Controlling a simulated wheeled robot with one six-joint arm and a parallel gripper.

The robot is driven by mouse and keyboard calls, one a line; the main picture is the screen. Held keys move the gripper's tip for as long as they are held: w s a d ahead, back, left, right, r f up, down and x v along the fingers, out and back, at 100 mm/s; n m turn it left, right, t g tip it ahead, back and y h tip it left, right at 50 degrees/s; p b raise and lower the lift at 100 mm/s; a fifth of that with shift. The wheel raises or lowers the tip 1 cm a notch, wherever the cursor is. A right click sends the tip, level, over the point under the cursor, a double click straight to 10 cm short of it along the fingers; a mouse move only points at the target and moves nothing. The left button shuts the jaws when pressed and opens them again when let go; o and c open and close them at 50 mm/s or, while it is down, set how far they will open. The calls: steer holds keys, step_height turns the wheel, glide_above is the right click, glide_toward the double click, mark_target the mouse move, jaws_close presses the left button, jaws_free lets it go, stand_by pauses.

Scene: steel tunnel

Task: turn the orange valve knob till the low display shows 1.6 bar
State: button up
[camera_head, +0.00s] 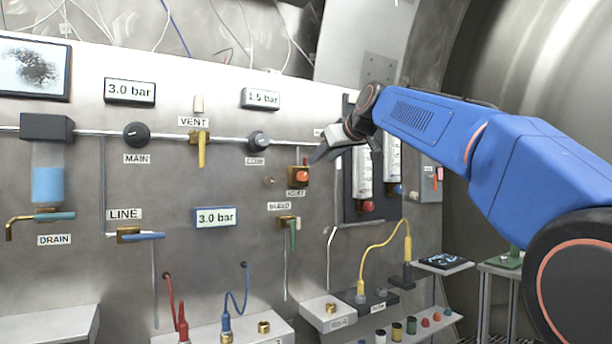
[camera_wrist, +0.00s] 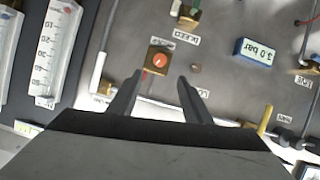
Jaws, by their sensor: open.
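The orange valve knob (camera_head: 302,175) sits on a small brass block on the steel panel. In the wrist view the orange knob (camera_wrist: 159,60) has a pale mark on its face. My gripper (camera_head: 318,154) is just above and right of it in the head view. In the wrist view my gripper (camera_wrist: 160,79) is open and empty, its fingertips on either side of a line toward the knob and seemingly short of it. A small upper display (camera_head: 261,98) appears to read 1.5 bar. Displays at upper left (camera_head: 129,91) and lower down (camera_head: 215,217) read 3.0 bar.
Right of the knob are gauge tubes (camera_head: 364,174).

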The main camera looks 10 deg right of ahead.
mark_target(304, 175)
steer(key=x, duration=1.3)
steer(key=shift+a, duration=0.1)
steer(key=c, duration=1.1)
steer(key=shift+o, duration=0.2)
